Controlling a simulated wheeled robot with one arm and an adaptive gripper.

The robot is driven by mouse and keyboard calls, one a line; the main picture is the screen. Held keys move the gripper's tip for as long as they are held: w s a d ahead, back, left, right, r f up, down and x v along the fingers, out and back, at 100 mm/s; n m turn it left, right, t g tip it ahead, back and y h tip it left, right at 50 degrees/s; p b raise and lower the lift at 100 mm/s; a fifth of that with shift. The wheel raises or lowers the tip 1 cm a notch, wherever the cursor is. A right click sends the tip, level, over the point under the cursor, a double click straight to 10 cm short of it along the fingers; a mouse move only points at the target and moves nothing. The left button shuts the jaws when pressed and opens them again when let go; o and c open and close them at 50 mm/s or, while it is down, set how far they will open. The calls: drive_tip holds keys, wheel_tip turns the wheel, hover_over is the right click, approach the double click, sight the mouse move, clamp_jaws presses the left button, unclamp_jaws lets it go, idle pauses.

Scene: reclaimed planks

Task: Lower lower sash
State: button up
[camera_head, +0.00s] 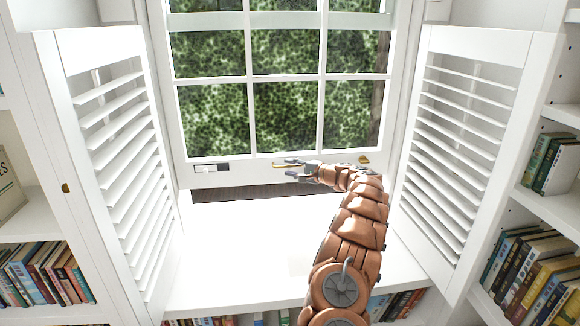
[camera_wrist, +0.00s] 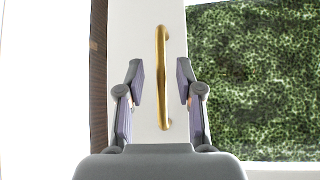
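The white lower sash (camera_head: 250,110) is raised a little, with a gap between its bottom rail (camera_head: 235,174) and the sill (camera_head: 240,235). A dark brown strip (camera_head: 235,193) shows in that gap. A brass bar handle (camera_wrist: 162,80) is mounted on the rail; part of it shows in the head view (camera_head: 280,164). My gripper (camera_head: 289,168) is in front of the rail at the handle. In the wrist view its fingers are open, one on each side of the handle, with visible space between. I cannot tell how deep the handle sits between them.
Open louvered shutters stand at left (camera_head: 120,150) and right (camera_head: 460,140). Bookshelves with books flank them (camera_head: 45,275). A small dark and white fitting (camera_head: 211,168) and a brass piece (camera_head: 364,159) are on the rail. The sill looks clear.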

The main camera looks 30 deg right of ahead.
drive_tip(key=shift+w+a, duration=0.15)
drive_tip(key=shift+w, duration=0.3)
drive_tip(key=shift+c, duration=0.3)
clamp_jaws()
